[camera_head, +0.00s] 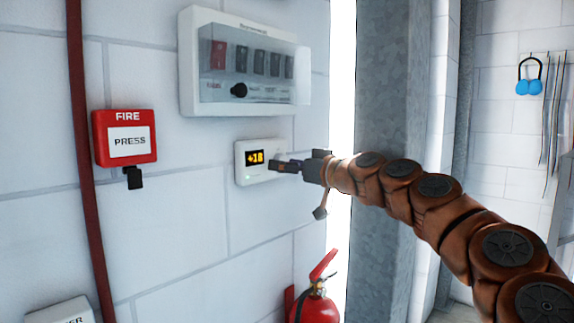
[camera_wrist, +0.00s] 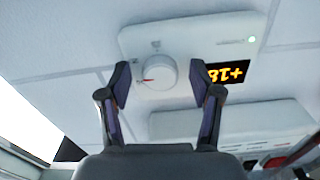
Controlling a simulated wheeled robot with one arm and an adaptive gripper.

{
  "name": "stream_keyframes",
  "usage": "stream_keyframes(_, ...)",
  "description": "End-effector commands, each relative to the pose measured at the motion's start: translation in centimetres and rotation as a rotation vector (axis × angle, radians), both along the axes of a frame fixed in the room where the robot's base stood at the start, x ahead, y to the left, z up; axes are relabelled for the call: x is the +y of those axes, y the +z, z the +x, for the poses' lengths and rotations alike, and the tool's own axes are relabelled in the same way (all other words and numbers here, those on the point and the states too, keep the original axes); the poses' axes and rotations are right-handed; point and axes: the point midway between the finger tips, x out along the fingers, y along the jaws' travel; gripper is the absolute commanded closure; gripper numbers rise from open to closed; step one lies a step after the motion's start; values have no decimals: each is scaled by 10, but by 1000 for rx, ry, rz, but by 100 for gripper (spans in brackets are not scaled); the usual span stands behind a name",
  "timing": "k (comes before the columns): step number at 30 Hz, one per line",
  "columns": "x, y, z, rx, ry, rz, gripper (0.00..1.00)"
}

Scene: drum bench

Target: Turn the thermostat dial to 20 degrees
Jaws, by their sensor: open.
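The white thermostat (camera_head: 248,175) is on the wall, and its display (camera_head: 254,158) reads +18 in orange digits. In the wrist view the thermostat (camera_wrist: 190,36) appears upside down, with a round white dial (camera_wrist: 155,72) bearing a red mark on its left side in the picture. My gripper (camera_head: 285,165) reaches the right part of the thermostat from the right and hides the dial in the head view. In the wrist view my gripper (camera_wrist: 158,85) is open, with one finger on each side of the dial. I cannot tell whether the fingers touch it.
A breaker box (camera_head: 245,65) with a clear cover hangs just above the thermostat. A red fire call point (camera_head: 125,138) is to its left, beside a red pipe (camera_head: 85,150). A fire extinguisher (camera_head: 316,307) stands below right. A grey metal column (camera_head: 382,80) is to the right.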

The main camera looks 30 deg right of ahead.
Motion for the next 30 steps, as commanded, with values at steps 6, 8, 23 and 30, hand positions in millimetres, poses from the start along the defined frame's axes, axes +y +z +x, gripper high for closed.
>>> stream_keyframes(6,0,0,0,0,0,0,43)
stream_keyframes(8,0,0,0,0,0,0,50)
stream_keyframes(23,0,0,-1,0,0,1,95)
stream_keyframes(30,1,-3,0,26,2,106,95)
